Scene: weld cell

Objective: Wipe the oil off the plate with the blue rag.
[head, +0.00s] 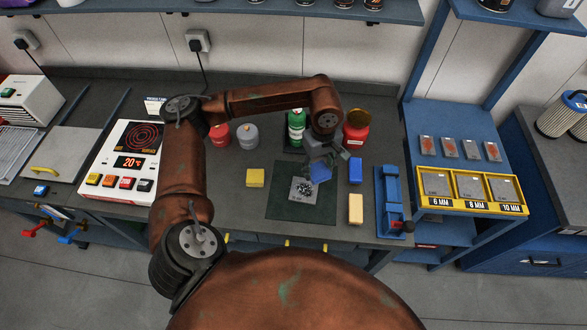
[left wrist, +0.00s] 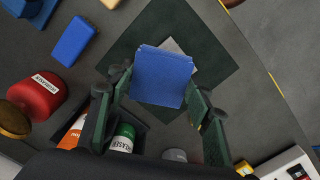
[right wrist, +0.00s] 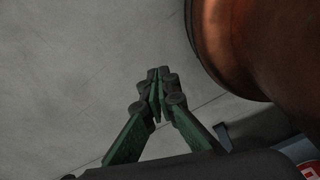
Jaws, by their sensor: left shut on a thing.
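The grey plate (head: 301,196) lies on a dark green mat (head: 283,207) on the bench, with dark oil spots on it. My left gripper (head: 321,159) is shut on the blue rag (head: 320,173), at the plate's upper right edge. In the left wrist view the rag (left wrist: 162,76) sits between the fingers and covers most of the plate (left wrist: 173,46). I cannot tell whether the rag touches the plate. My right gripper (right wrist: 160,82) is shut and empty above the floor, away from the bench.
A yellow block (head: 255,178), a blue block (head: 355,170) and a tan block (head: 355,209) lie around the mat. A green degreaser bottle (head: 296,128) and a red container (head: 356,133) stand behind. A blue vise (head: 390,200) is at right, a hotplate (head: 128,160) at left.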

